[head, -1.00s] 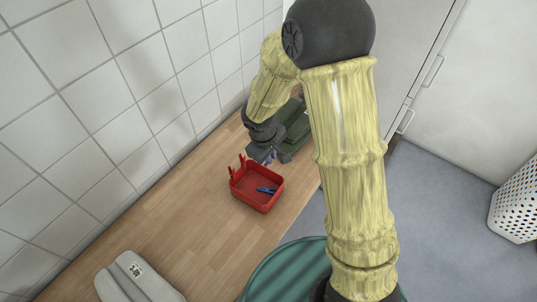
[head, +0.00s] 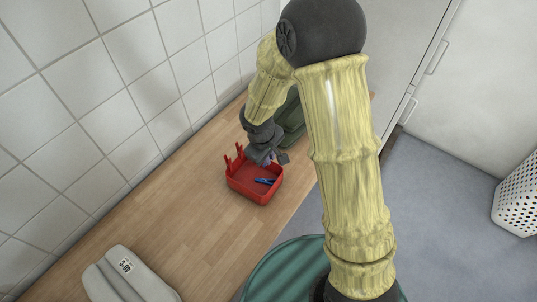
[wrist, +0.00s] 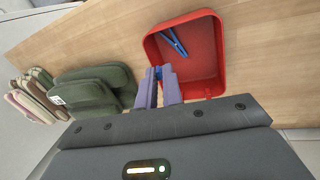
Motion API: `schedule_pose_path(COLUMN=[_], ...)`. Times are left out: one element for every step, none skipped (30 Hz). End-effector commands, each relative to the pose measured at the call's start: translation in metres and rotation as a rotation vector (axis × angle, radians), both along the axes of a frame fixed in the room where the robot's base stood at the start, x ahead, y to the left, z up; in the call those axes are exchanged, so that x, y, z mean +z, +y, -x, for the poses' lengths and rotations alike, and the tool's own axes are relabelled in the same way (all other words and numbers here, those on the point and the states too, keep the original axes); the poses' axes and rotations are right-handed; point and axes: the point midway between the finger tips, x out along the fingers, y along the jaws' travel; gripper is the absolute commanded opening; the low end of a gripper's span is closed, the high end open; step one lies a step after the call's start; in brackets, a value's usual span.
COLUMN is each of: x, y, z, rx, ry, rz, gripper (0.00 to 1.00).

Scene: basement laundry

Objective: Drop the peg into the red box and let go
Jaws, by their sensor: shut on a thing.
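The red box (head: 238,187) sits on the wooden counter, with two upright red prongs on its back left side. It also shows in the wrist view (wrist: 205,60). A blue peg (head: 264,181) lies inside it, and this peg also shows in the wrist view (wrist: 173,41). My gripper (head: 270,160) is above the far edge of the box. In the wrist view my gripper (wrist: 159,78) is shut on another blue peg (wrist: 158,71), of which only a small part shows between the fingers. The held peg appears beside or over the box's edge; its height is unclear.
Green folded items (wrist: 95,88) lie on the counter beyond the box, with several pinkish and beige ones (wrist: 35,95) farther off. A grey folded item (head: 128,275) lies at the near left. The tiled wall (head: 100,90) runs along the counter. Counter between is clear.

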Motion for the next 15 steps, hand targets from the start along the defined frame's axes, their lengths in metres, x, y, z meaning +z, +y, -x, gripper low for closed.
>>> schedule_pose_path(x=[-0.0013,-0.0012,-0.0009,-0.0007,-0.0006,-0.0005,-0.0005,-0.0006,-0.0005,-0.0005,-0.0006,-0.0005,-0.0005,-0.0005,-0.0005], y=[0.0,0.0,-0.0001,0.0,0.0,0.0,-0.0001,-0.0001,0.0,0.0,0.0,0.0,0.0,-0.0001,-0.0001], z=[0.0,0.0,0.0001,0.0001,0.0001,0.0001,0.0001,0.0,0.0001,0.0001,0.0001,0.0001,0.0001,0.0001,0.0001], rx=[0.0,0.0,0.0,0.0,0.0,0.0,0.0,0.0,0.0,0.0,0.0,0.0,0.0,0.0,0.0], ry=[0.0,0.0,0.0,0.0,0.0,0.0,0.0,0.0,0.0,0.0,0.0,0.0,0.0,0.0,0.0], rz=[0.0,0.0,0.0,0.0,0.0,0.0,0.0,0.0,0.0,0.0,0.0,0.0,0.0,0.0,0.0], gripper=[0.0,0.0,0.0,0.0,0.0,0.0,0.0,0.0,0.16,0.21,0.27,0.33,0.33,0.33,0.33])
